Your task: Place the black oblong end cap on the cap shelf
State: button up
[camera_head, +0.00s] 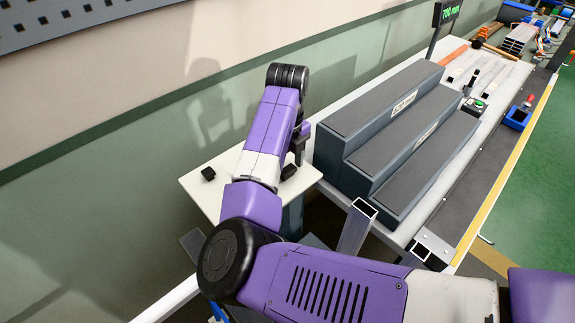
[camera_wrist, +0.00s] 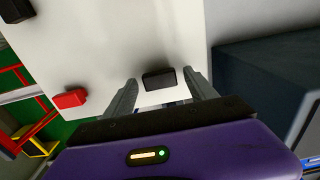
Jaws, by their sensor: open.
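A black oblong end cap (camera_wrist: 159,80) lies on a white table top near its edge in the wrist view. My gripper (camera_wrist: 160,75) is open, with one grey finger on each side of the cap and a gap to both. A small black piece, apparently this cap (camera_head: 288,172), shows beside my arm in the head view. My arm hides much of the table top in the head view.
The white table (camera_head: 205,192) also bears another black cap (camera_head: 208,173) and a red cap (camera_wrist: 70,99). The stepped unit's dark side (camera_wrist: 260,75) rises close to the right of my gripper. A metal profile (camera_head: 357,226) stands in front of the unit. The steps look bare.

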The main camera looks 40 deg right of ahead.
aim_at(288, 170)
notch_tip(288, 170, up, 12)
jog(key=b, duration=0.1)
jog(key=shift+r, duration=0.15)
dwell(0.3)
dwell(0.5)
